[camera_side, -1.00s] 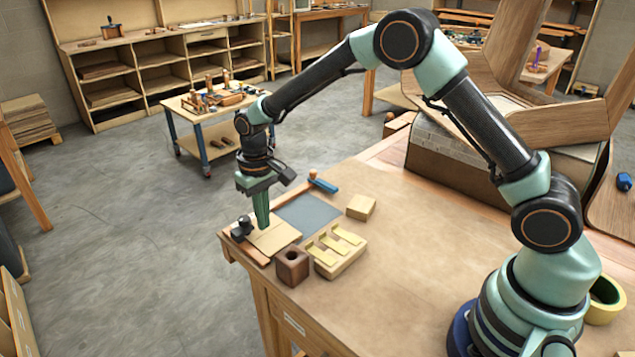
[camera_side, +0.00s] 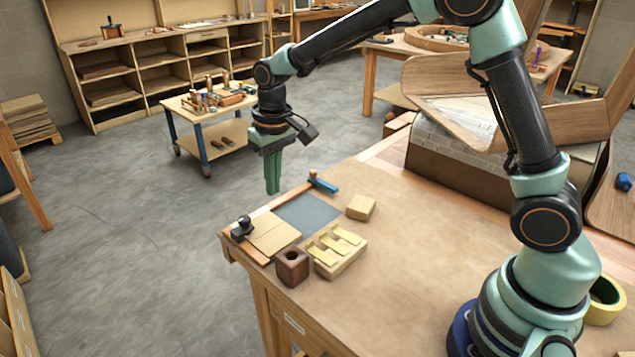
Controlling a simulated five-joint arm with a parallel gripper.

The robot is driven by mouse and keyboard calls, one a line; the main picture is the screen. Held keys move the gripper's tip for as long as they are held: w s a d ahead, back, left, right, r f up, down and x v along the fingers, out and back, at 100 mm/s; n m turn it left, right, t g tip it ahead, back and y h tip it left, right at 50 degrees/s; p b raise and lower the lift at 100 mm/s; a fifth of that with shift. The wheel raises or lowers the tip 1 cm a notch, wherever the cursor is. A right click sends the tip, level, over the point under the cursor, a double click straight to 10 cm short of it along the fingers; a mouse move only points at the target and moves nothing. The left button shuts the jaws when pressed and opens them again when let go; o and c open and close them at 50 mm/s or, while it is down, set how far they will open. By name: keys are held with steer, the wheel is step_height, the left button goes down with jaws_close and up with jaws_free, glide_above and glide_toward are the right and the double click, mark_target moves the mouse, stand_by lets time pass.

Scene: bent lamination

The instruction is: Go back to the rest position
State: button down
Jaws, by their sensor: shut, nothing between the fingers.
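My gripper (camera_side: 272,190) hangs with its green fingers pointing down and shut, with nothing between them. In the picture it shows above the left back part of the workbench (camera_side: 430,245), clear of the things on it. Below it lie a tan flat panel (camera_side: 273,234) and a grey-blue flat patch (camera_side: 308,212).
A black knob-like tool (camera_side: 241,228), a dark brown block with a hole (camera_side: 292,266), a wooden tray with yellow strips (camera_side: 337,250), a small wood block (camera_side: 361,207) and a blue-handled tool (camera_side: 323,182) stand near the left end. A curved wooden lamination (camera_side: 440,75) rises at the back. The bench middle is bare.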

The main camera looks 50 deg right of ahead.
steer(key=s+d+r+t, duration=0.2)
steer(key=s+d+r, duration=0.2)
steer(key=s, duration=0.5)
steer(key=s+d+r+t, duration=0.2)
steer(key=s+r, duration=0.4)
steer(key=s, duration=0.3)
steer(key=shift+d+r+t, duration=0.3)
steer(key=shift+d, duration=0.6)
